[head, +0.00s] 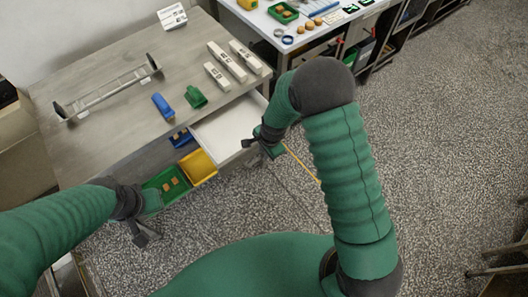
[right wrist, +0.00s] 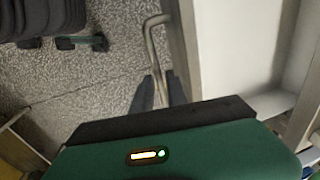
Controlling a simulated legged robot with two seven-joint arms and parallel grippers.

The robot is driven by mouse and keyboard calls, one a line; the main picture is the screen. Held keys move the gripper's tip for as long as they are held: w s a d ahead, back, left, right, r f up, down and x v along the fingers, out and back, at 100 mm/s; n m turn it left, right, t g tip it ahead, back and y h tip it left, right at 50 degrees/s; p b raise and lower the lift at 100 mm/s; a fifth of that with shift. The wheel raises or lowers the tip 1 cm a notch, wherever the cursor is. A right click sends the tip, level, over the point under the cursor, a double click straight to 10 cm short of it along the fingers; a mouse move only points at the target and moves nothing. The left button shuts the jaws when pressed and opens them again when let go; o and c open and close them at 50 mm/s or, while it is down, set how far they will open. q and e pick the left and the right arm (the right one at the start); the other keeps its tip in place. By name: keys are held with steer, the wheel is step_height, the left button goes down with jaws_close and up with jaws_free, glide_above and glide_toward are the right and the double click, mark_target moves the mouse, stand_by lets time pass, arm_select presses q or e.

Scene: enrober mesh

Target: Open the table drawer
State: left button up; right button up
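The table drawer (head: 228,124) stands pulled out from under the grey table (head: 110,85), showing its pale, empty inside. In the right wrist view its inside (right wrist: 244,50) lies at the right. The metal drawer handle (right wrist: 156,45) runs down between the two dark fingers of my right gripper (right wrist: 160,92). The fingers are close together on both sides of the bar and appear shut on it. In the head view my right gripper (head: 254,146) is at the drawer's front. My left gripper (head: 145,235) hangs low at the left, beside the table; its finger gap is unclear.
A green bin (head: 153,184), a yellow bin (head: 197,166) and a blue bin (head: 180,139) sit beside the drawer. On the table are a blue scoop-like piece (head: 162,106), a green one (head: 196,97), white blocks and a metal rack (head: 108,90).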

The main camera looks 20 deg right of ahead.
steer(key=shift+o, duration=1.1)
steer(key=shift+s, duration=0.1)
step_height(320, 180, up, 16)
steer(key=s+d, duration=0.1)
steer(key=s, duration=0.2)
steer(key=shift+r+p, duration=0.2)
steer(key=shift+p, duration=0.25)
steer(key=shift+d, duration=0.1)
steer(key=s+d+n, duration=0.3)
steer(key=s+n, duration=0.8)
steer(key=n, duration=0.3)
steer(key=shift+s+r+h, duration=0.3)
steer(key=shift+s, duration=0.1)
steer(key=shift+s+d, duration=0.1)
